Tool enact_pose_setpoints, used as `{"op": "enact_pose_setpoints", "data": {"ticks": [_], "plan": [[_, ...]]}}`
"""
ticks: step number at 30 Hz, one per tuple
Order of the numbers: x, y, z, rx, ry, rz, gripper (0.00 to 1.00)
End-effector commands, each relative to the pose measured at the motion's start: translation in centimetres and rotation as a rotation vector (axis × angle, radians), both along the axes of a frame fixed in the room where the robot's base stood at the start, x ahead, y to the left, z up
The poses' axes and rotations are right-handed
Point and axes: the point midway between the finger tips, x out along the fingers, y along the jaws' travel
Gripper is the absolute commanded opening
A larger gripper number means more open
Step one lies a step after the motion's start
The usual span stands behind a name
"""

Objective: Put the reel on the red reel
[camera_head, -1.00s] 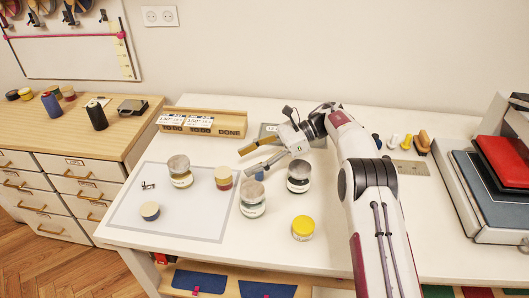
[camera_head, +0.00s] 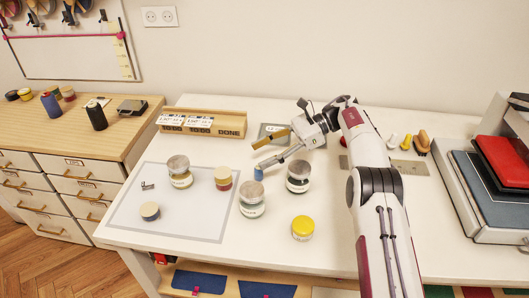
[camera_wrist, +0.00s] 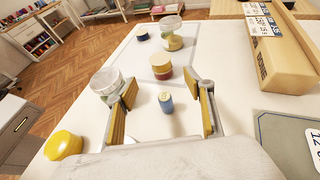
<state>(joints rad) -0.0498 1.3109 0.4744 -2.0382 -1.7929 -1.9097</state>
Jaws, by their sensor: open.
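A small blue reel (camera_head: 258,174) stands on the white table, just below my gripper's lower finger in the head view. The wrist view shows this blue reel (camera_wrist: 166,103) upright between my open fingers, apart from both. My gripper (camera_head: 260,155) is open and empty; the wrist view also shows both fingers of the gripper (camera_wrist: 168,93) spread. The red reel (camera_head: 223,180), with a pale top, stands left of the blue reel; in the wrist view the red reel (camera_wrist: 161,69) is farther ahead. Another blue reel with a pale top (camera_head: 150,211) stands at the mat's front left.
Glass jars stand close by: one right of the blue reel (camera_head: 298,178), one in front (camera_head: 252,200), one behind-left (camera_head: 180,174). A wooden box (camera_head: 202,123) lies behind. The pale mat (camera_head: 190,222) has free room at its front.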

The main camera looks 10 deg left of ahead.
Motion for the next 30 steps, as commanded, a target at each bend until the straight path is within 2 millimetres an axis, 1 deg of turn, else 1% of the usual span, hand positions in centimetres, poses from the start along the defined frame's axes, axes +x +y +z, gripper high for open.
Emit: {"op": "enact_pose_setpoints", "data": {"ticks": [16, 20, 23, 26, 29, 30], "plan": [[0.0, 0.0, 0.0, 0.0, 0.0, -0.001, 0.53], [0.3, 0.2, 0.6, 0.004, 0.0, -0.017, 0.53], [0.9, 0.5, 1.6, 0.013, 0.005, -0.05, 0.53], [1.9, 1.0, 3.5, 0.029, 0.015, -0.109, 0.53], [3.3, 1.7, 6.2, 0.054, 0.031, -0.192, 0.53], [3.9, 1.9, 7.4, 0.066, 0.041, -0.229, 0.53]]}}
